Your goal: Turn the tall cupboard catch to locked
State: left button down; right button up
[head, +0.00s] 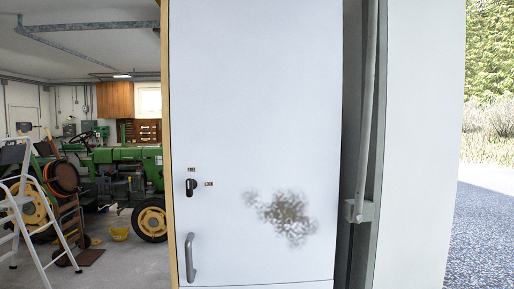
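The tall cupboard (260,100) fills the middle of the head view, with a flat white door facing me. Its catch (191,187) is a small dark knob near the door's left edge. A small label reading about "FREE" sits above the catch, and one reading about "LOCK" sits to its right. The knob looks roughly upright, but it is too small to tell surely which label it points to. A grey pull handle (190,258) is below the catch. Neither of my grippers is in view.
A dark smudge (285,215) marks the door. A grey upright bar (366,110) with a bracket stands right of the cupboard. Open ground shows at far right.

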aim_at(191, 184)
jog(key=z, duration=0.05)
jog(key=k, duration=1.15)
jog(key=u, duration=1.1)
jog(key=i, duration=1.75)
jog(key=z, duration=0.8)
